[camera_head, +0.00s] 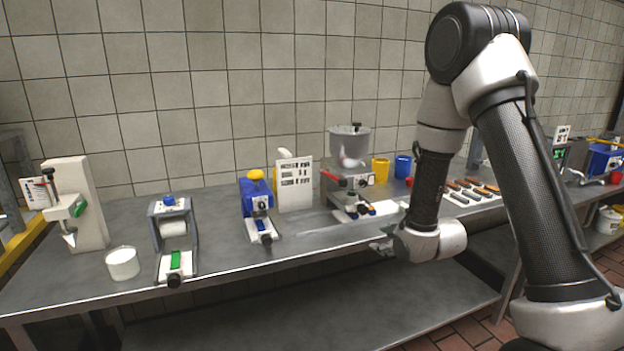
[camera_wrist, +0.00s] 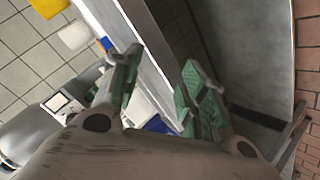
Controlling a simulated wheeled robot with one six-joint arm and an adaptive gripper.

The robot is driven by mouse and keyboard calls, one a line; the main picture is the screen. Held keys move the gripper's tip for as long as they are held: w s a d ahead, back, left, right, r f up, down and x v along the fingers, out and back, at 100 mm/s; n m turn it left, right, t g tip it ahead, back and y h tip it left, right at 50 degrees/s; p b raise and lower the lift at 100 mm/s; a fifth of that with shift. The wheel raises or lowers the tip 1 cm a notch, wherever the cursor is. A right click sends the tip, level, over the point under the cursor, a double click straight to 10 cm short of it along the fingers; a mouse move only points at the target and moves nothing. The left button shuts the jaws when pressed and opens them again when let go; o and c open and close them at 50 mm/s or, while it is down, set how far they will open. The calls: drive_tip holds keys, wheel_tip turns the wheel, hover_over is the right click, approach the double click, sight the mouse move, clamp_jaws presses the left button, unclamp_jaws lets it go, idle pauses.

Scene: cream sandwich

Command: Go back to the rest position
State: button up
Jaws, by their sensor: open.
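My arm (camera_head: 520,180) stands on the right of the head view, bent over at the top, with its forearm hanging down in front of the table. My gripper (camera_head: 381,247) is at the table's front edge, partly hidden behind the wrist. In the wrist view my gripper (camera_wrist: 159,75) shows two fingers with green pads, spread apart with nothing held between them.
The steel table (camera_head: 225,235) bears a white press-like machine (camera_head: 80,205), a white cup (camera_head: 122,263), a roller device (camera_head: 173,235), a blue machine (camera_head: 257,205), and a pot (camera_head: 349,145). Yellow (camera_head: 380,170) and blue (camera_head: 403,166) cups stand behind. The lower shelf (camera_head: 330,305) is mostly bare.

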drive_tip(key=s+d+r+m+g+h, duration=0.2)
drive_tip(key=s+d+r+m+g, duration=0.15)
drive_tip(key=s, duration=0.55)
drive_tip(key=s+d+r+m+g+h, duration=0.15)
drive_tip(key=s+d+m+g, duration=0.3)
drive_tip(key=s, duration=0.45)
drive_tip(key=s+d+r+m+t, duration=0.1)
drive_tip(key=s+d+r+m, duration=0.2)
drive_tip(key=s+r, duration=1.2)
wheel_tip(320, 180, up, 3)
drive_tip(key=shift+s+r+m, duration=0.2)
drive_tip(key=shift+s+m, duration=0.1)
drive_tip(key=shift+m, duration=0.2)
